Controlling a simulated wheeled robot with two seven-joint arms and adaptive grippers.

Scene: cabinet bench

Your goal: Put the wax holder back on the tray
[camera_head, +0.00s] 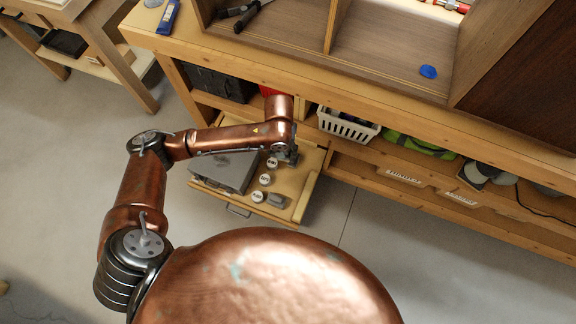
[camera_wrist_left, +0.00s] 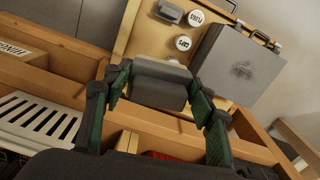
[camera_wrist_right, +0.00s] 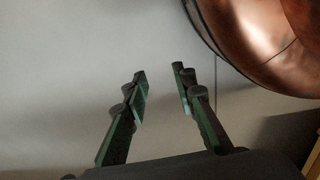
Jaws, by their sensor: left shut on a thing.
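The wax holder, a grey block (camera_wrist_left: 160,82), is between the fingers of my left gripper (camera_wrist_left: 158,100) in the left wrist view. The gripper is shut on it. In the head view my left gripper (camera_head: 287,154) is over the back right part of the pulled-out wooden tray (camera_head: 298,207), and its fingers and load are hard to make out. The wrist view shows the tray (camera_wrist_left: 128,32) beyond the block; I cannot tell the gap between them. My right gripper (camera_wrist_right: 160,95) is open and empty over bare floor in the right wrist view.
The tray holds a grey metal case (camera_head: 228,171), several white round tins (camera_head: 265,180) and a small grey piece (camera_head: 276,200). A white basket (camera_head: 347,126) stands on the shelf right of it. The bench top (camera_head: 300,72) overhangs behind. The floor in front is clear.

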